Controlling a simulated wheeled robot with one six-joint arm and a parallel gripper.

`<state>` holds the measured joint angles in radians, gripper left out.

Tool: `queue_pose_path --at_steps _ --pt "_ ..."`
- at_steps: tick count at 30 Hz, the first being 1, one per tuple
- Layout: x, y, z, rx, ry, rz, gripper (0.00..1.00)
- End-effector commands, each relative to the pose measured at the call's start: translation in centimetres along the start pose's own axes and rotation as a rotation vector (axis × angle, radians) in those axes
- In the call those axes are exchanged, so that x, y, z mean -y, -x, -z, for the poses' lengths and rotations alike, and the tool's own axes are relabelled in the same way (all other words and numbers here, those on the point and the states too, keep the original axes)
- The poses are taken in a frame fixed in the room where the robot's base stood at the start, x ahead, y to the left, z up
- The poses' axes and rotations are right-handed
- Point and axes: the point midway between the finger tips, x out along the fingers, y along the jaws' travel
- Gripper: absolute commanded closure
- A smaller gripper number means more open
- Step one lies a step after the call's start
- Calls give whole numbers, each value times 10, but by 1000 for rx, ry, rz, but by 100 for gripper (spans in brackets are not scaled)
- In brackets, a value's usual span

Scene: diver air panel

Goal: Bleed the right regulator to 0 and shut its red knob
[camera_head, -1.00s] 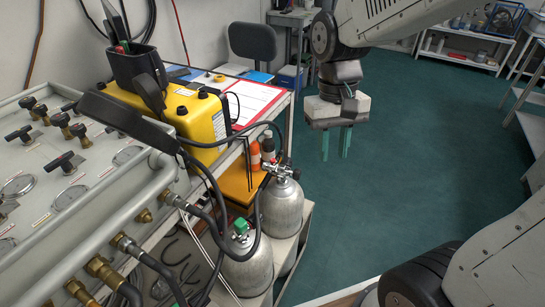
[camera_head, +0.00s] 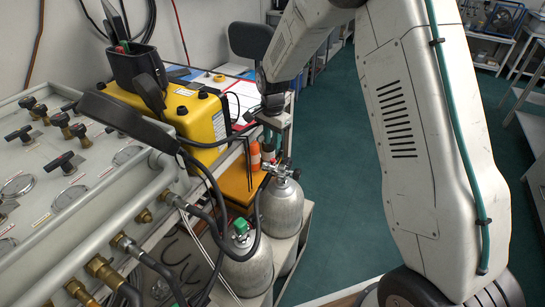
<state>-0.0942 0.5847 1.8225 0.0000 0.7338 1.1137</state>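Two grey cylinders stand low beside the bench. The front cylinder (camera_head: 247,270) has a green knob (camera_head: 240,227) on top. The rear, right cylinder (camera_head: 282,208) carries a silver regulator (camera_head: 282,170) with small gauges and dark parts. My gripper (camera_head: 274,138) hangs just above and slightly left of this regulator, fingers pointing down. A gap seems to remain between the fingertips and the regulator, but depth is hard to judge. The fingers are small and partly covered, so their opening is unclear. Nothing is visibly held.
A grey valve panel (camera_head: 75,185) with knobs, gauges and hoses fills the left. A yellow case (camera_head: 190,118) sits on the bench. An orange bottle (camera_head: 254,156) stands close to my gripper. Black hoses loop beside the cylinders. Green floor (camera_head: 345,190) is clear to the right.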

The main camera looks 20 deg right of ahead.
Motion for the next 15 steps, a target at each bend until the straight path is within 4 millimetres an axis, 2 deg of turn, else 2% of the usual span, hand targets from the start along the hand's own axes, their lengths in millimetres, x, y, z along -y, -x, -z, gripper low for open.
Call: queue_pose_path --at_steps 5,15 --pt "-1 -16 0 1 -24 -2 72" --pt "-1 -67 0 1 -21 -2 72"
